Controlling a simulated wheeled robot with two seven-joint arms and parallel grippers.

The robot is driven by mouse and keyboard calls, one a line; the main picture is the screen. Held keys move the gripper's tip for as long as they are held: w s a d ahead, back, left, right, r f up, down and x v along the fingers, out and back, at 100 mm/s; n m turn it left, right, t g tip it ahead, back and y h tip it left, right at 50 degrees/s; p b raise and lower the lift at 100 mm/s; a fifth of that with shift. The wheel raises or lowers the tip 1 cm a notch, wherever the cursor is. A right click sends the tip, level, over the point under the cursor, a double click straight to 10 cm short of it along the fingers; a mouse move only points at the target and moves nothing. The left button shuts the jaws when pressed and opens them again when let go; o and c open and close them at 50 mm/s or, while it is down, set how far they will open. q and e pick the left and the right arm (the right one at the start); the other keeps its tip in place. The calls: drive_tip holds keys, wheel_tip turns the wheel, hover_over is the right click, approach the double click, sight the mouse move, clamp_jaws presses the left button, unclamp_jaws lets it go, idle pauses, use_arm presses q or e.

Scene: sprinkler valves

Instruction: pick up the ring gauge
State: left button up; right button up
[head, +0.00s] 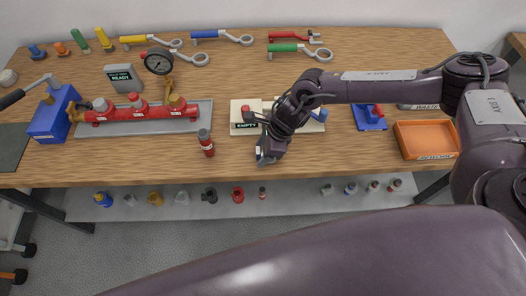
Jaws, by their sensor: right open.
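My right gripper (262,157) is at the table's front edge, in front of the white board, pointing down. Its jaws are small and dark here, and I see nothing between them. I cannot tell for sure which thing is the ring gauge. A small grey ring-like piece (8,77) lies at the table's far left. All are well away from my right gripper. My left gripper is out of view.
A red manifold (140,111) lies on a grey tray (92,130); a blue vise (52,115) is left of it. A red-and-black cylinder (206,143) stands left of my right gripper. An "EMPTY" board (240,108) is behind it. An orange bin (428,153) is at right.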

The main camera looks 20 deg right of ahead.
drive_tip(key=shift+c, duration=0.4)
drive_tip(key=c, duration=1)
